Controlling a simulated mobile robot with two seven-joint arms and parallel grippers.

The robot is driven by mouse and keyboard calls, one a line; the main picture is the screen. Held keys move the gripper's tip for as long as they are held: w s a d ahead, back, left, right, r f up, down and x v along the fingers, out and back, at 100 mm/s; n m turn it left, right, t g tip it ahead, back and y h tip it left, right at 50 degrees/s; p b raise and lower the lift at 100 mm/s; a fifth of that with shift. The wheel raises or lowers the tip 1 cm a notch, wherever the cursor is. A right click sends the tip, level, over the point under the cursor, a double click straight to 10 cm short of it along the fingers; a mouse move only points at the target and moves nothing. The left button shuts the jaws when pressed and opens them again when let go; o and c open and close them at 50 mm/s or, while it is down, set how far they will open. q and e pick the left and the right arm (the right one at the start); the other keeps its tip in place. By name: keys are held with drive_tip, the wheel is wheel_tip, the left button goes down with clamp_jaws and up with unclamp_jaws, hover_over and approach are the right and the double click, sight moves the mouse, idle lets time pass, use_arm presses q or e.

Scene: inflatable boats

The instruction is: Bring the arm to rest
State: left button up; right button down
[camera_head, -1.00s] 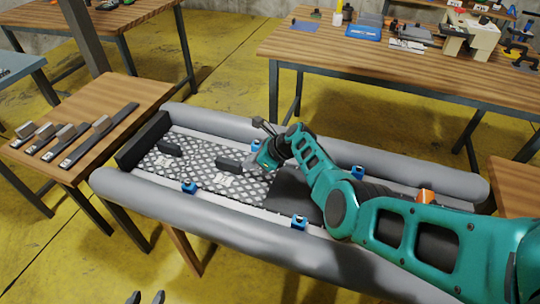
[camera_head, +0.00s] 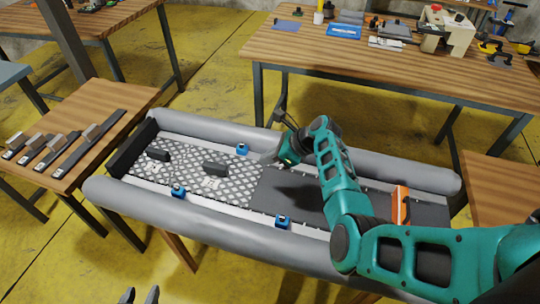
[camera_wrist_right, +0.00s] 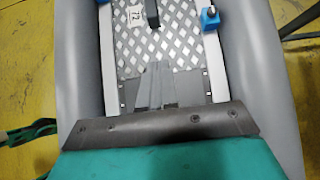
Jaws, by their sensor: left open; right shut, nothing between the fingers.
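My right arm (camera_head: 335,178) reaches in from the right over the grey inflatable boat (camera_head: 220,235). My right gripper (camera_head: 270,157) is shut and empty above the boat floor, near the far tube. In the right wrist view its fingers (camera_wrist_right: 155,72) lie together over the edge of the patterned floor plate (camera_wrist_right: 178,42). My left gripper (camera_head: 139,295) shows only as two dark fingertips at the bottom edge of the head view, apart, with nothing between them. The rest of the left arm is out of view.
Blue blocks (camera_head: 283,222) sit along the boat's inner sides. An orange-faced piece (camera_head: 400,205) stands at its right end. A side table (camera_head: 110,98) holds dark strips with blocks. A workbench (camera_head: 300,62) with tools stands behind. Yellow floor (camera_head: 215,95) lies open between the tables.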

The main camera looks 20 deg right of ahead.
drive_tip(key=shift+s+d+r, duration=0.1)
